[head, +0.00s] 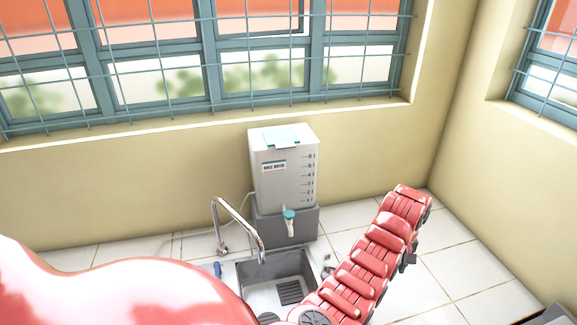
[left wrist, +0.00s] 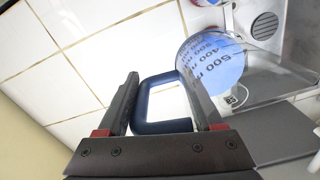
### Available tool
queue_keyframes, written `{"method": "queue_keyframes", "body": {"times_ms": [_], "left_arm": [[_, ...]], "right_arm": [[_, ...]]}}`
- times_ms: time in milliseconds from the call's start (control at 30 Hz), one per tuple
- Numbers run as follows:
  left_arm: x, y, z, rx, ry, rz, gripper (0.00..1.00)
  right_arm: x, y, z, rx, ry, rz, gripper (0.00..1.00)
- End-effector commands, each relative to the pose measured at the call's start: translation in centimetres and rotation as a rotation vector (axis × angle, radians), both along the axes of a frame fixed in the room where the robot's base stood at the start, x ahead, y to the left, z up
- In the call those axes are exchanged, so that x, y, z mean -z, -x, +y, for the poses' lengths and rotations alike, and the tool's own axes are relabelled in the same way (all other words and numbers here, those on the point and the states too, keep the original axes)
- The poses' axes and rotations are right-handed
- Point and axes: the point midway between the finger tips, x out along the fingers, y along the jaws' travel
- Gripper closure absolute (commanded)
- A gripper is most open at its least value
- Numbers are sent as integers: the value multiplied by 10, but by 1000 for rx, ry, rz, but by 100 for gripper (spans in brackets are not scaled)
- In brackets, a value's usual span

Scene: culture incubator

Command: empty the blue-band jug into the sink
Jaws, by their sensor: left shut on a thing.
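In the left wrist view my left gripper (left wrist: 159,76) is shut on the dark blue handle (left wrist: 165,127) of the jug (left wrist: 212,72). The jug is clear with printed volume marks, and a blue area shows through it. I cannot tell its exact tilt or how much liquid is in it. It overlaps the edge of the metal sink, whose round drain (left wrist: 265,25) shows beyond it. In the head view the sink (head: 258,268) is at the lower middle, partly hidden by my red arm. My right gripper is not in view.
A chrome faucet (head: 238,228) arches over the sink's left side. A grey-white water tank (head: 283,172) with a teal tap (head: 289,214) stands behind the sink, near the wall. White tiles (head: 440,270) lie clear to the right.

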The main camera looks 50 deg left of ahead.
Motion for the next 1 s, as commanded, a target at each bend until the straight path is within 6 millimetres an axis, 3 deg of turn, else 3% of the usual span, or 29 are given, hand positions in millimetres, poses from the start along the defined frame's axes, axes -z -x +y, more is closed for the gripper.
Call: {"method": "queue_keyframes", "body": {"times_ms": [33,100,400,1000], "left_arm": [[-2,8,9,-39,-3,3,100],[4,19,23,-101,-3,2,100],[15,55,61,-246,1,2,100],[15,60,67,-254,23,-43,100]], "right_arm": [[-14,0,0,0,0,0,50],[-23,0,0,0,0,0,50],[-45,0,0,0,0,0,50],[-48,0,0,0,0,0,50]]}}
